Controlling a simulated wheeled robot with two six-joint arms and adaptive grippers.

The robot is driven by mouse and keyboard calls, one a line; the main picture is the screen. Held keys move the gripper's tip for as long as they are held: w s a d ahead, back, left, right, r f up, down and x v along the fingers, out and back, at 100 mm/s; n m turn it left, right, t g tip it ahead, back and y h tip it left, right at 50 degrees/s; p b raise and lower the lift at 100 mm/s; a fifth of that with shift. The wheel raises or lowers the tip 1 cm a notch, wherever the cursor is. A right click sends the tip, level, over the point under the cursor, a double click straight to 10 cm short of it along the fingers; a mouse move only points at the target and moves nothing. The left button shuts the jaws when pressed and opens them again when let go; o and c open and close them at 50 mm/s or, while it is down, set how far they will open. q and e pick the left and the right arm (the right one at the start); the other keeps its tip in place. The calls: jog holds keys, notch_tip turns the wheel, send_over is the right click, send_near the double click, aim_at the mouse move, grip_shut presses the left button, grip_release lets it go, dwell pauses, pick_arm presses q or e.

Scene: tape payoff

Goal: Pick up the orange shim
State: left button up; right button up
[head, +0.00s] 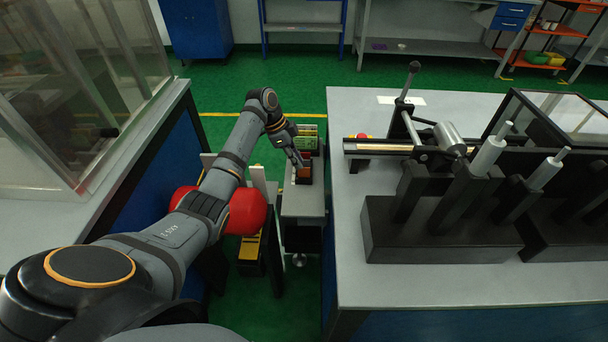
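A small orange-brown piece (305,175), which looks like the orange shim, is on a small grey stand (303,203) between the two benches. My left arm reaches out to this stand from the left. My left gripper (300,163) points down at the orange-brown piece and overlaps its upper left part in the picture. The fingertips are small and dark here, so I cannot tell whether they touch the piece or are closed on it. My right gripper is not in view.
A green and yellow item (307,130) stands just behind the piece. The right bench (430,288) carries a black rail fixture (440,225) with rollers. A left bench (120,195) has a clear-walled enclosure. A red rounded object (246,212) is beside my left forearm.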

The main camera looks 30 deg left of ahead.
aim_at(304, 168)
pick_arm(q)
jog(key=x, duration=0.5)
jog(key=shift+w+d+r, duration=0.15)
jog(key=shift+w, duration=0.1)
grip_shut()
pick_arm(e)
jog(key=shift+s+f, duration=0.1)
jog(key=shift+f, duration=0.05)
